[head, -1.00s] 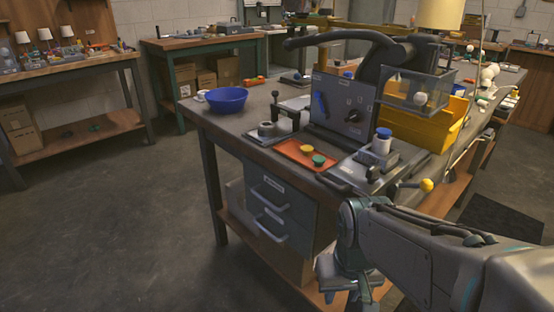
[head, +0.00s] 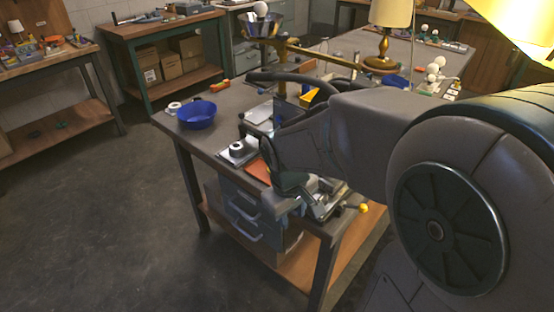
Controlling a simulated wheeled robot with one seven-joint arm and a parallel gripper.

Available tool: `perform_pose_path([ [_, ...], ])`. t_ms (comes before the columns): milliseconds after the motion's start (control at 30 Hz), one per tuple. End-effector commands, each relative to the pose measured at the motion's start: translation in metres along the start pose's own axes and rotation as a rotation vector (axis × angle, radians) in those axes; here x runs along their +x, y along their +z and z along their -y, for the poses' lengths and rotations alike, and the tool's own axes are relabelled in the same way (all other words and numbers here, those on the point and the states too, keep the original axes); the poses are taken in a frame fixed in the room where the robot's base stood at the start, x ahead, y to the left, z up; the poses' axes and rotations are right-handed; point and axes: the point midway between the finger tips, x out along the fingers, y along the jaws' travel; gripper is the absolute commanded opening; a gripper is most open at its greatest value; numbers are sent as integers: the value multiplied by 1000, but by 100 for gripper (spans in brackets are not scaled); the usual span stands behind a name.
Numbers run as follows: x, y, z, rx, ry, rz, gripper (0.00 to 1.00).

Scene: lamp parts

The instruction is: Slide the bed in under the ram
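The press stands at the front corner of the workbench, mostly hidden behind my arm. Its dark curved top bar (head: 285,77) shows above my forearm. The ram cannot be made out. A grey metal part at the press's front (head: 328,207), apparently the bed, shows only in part beside my wrist; how far in it sits cannot be told. A yellow knob (head: 363,208) sticks out to its right. My gripper (head: 272,208) points down at the bench's front edge, left of that grey part. Its fingers are too small and covered to tell whether they are open or touch anything.
An orange mat (head: 259,168) and a grey fixture with a round piece (head: 238,152) lie left of my wrist. A blue bowl (head: 197,115) is at the bench's left end. Drawers (head: 243,213) hang below the bench edge. Floor to the left is clear.

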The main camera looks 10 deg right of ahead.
Motion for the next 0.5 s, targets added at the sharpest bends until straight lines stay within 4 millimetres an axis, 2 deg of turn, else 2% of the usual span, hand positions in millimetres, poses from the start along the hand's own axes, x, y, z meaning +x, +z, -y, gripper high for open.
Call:
perform_pose_path([
  [33, -27, -6, -4, -24, 3, 4, 33],
  [200, -64, -23, -11, -103, 17, 8, 33],
  [333, -85, -34, -15, -154, 24, 10, 33],
  [500, -98, -43, -18, -195, 30, 11, 33],
])
